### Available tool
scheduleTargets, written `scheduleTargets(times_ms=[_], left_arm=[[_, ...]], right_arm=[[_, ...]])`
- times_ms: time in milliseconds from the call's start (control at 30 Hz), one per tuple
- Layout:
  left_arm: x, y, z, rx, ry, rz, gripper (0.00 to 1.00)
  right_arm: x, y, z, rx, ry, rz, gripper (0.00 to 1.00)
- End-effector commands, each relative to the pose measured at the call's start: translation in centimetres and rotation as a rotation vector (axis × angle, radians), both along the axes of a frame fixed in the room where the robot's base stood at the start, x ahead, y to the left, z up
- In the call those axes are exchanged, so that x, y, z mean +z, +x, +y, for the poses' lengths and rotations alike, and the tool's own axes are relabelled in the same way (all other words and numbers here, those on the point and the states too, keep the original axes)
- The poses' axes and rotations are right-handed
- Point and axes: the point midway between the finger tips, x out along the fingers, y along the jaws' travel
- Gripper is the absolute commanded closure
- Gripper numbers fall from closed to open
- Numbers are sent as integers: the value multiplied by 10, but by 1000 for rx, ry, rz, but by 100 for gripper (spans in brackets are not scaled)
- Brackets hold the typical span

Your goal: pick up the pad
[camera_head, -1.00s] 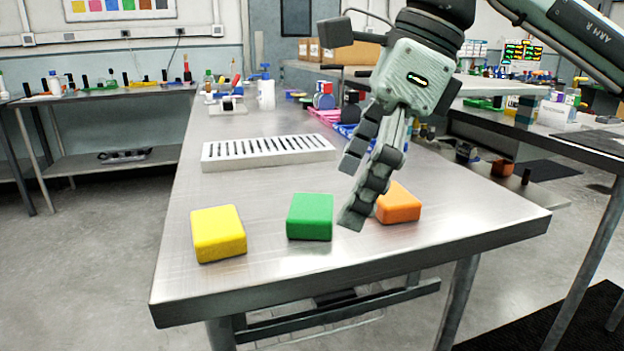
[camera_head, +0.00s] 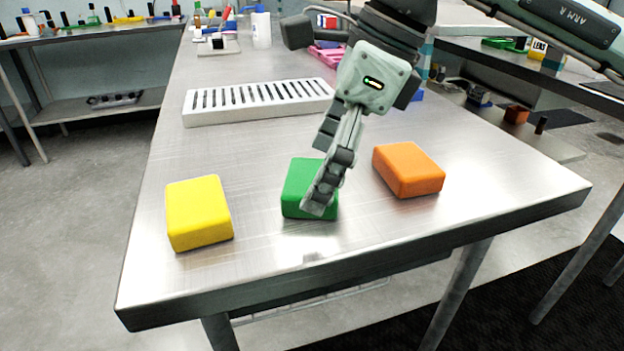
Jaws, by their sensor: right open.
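Three pads rest on the steel table (camera_head: 262,250): a yellow pad (camera_head: 198,212) at the left, a green pad (camera_head: 297,188) in the middle and an orange pad (camera_head: 408,169) at the right. My right gripper (camera_head: 322,175) points down in front of the green pad and hides its right part. Its jaws are open, and no pad is seen held. I cannot tell whether the near finger touches the green pad. My left gripper is not in view.
A white slotted rack (camera_head: 258,101) lies behind the pads. A white bottle (camera_head: 261,27) and other small items stand farther back. The table's front edge is close to the pads, and bare steel lies between them.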

Motion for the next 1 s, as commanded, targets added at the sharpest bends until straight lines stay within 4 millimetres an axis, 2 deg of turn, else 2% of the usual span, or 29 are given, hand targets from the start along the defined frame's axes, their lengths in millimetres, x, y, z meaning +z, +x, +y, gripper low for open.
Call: scheduleTargets(times_ms=[267, 600, 667, 1000], left_arm=[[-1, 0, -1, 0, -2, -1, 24], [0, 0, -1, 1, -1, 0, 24], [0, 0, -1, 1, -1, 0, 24], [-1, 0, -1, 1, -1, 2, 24]], right_arm=[[-4, 0, 1, 0, 0, 0, 0], [-3, 0, 1, 0, 0, 0, 42], [-3, 0, 1, 0, 0, 0, 46], [3, 1, 2, -1, 1, -2, 46]])
